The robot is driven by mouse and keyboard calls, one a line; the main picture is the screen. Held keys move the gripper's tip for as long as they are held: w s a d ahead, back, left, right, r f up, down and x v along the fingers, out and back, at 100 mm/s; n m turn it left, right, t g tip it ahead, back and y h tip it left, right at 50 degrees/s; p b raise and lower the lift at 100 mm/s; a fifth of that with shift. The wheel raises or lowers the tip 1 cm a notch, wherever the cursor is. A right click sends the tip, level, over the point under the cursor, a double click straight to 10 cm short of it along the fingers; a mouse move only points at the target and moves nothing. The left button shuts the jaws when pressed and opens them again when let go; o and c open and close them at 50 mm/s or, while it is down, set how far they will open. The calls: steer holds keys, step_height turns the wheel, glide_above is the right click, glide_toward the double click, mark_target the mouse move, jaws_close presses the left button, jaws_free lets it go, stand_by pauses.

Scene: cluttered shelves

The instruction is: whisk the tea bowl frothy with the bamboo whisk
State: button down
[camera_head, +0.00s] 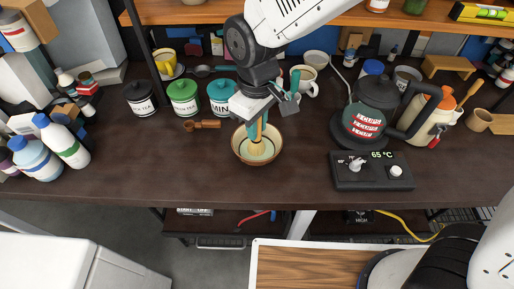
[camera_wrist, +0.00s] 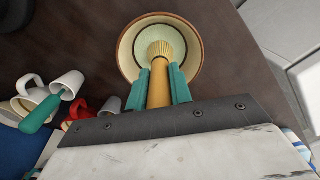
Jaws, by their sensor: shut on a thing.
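The tea bowl (camera_head: 236,146) stands on the dark table near its front middle, brown outside and pale inside, with a greenish bottom. In the wrist view the bowl (camera_wrist: 127,55) is seen from above with its rim whole. The bamboo whisk (camera_head: 257,145) is upright with its tines down inside the bowl. In the wrist view the whisk (camera_wrist: 158,82) has its handle between the two green fingers. My gripper (camera_wrist: 159,88) is shut on the whisk handle. In the head view my gripper (camera_head: 261,115) is above the bowl. Whether the tines touch the bottom cannot be told.
Black, green and teal tea canisters (camera_head: 184,98) stand left behind the bowl, with a small wooden scoop (camera_head: 202,125) in front. A dark kettle (camera_head: 372,108) and a control box reading 65 °C (camera_head: 370,171) stand to the right. The table's front left is clear.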

steer(key=shift+r, duration=3.15)
steer(key=shift+r, duration=2.5)
